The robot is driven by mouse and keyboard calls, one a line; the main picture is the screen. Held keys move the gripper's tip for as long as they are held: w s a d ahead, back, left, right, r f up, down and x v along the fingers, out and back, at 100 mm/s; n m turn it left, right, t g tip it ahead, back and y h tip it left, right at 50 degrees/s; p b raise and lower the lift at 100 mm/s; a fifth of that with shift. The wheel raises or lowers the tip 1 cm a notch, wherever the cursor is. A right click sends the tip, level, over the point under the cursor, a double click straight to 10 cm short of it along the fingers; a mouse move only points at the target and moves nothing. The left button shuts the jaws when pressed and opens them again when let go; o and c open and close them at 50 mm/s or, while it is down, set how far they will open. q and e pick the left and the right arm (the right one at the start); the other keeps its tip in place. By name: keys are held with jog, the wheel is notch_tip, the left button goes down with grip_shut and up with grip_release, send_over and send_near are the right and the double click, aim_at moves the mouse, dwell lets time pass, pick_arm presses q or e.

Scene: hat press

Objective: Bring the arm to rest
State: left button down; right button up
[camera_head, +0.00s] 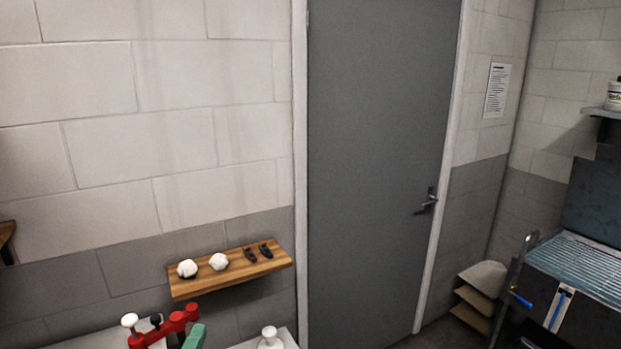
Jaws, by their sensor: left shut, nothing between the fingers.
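Neither of my grippers can be made out in this head view, and no arm of mine is clearly visible. Whether either one is open or shut does not show.
A grey door (380,150) fills the middle. A wooden wall shelf (210,287) holds two white lumps and two dark items. Below it, red (165,328) and teal (195,338) parts are cut off by the bottom edge. A wire-topped rack (585,262) stands at right.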

pick_arm(q)
jog(key=s+a+f+n+g+y, duration=0.25)
jog(key=s+f+n+g, duration=0.55)
jog(key=s+f+n, duration=0.5)
jog(key=s+d+f+n+g+h, duration=0.25)
jog(key=s+f+g, duration=0.45)
jog(key=s, duration=0.6)
notch_tip(320, 180, down, 34)
jog(key=s+b, duration=0.3)
jog(key=b, duration=0.4)
jog(key=s+a+f+g+b, duration=0.1)
jog(key=s+f+b, duration=0.3)
jog(key=s+f, duration=1.2)
notch_tip(320, 180, down, 4)
jog(key=shift+s+a+f+g, duration=0.15)
jog(key=shift+a+f+g, duration=0.2)
jog(key=shift+a, duration=0.35)
